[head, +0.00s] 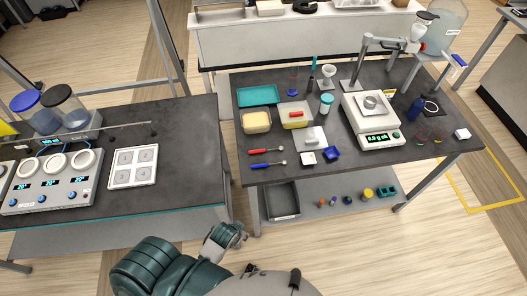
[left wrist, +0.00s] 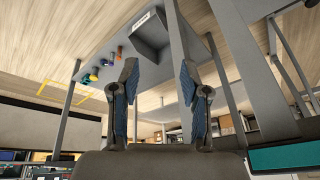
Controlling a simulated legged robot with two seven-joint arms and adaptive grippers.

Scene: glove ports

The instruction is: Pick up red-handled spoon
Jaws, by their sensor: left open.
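The red-handled spoon (head: 265,151) lies on the dark table near its front left edge, with its handle to the left. A blue-handled spoon (head: 267,165) lies just in front of it. My left gripper (head: 240,232) is below and in front of the table's front left corner, apart from both spoons. In the left wrist view my left gripper (left wrist: 160,80) is open with nothing between its fingers. That view shows the lower shelf and table legs, not the spoons. My right gripper is in neither view.
A yellowish container (head: 256,121) and a teal tray (head: 258,95) are behind. A balance (head: 372,120) stands further right. A grey bin (head: 282,202) sits on the lower shelf.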

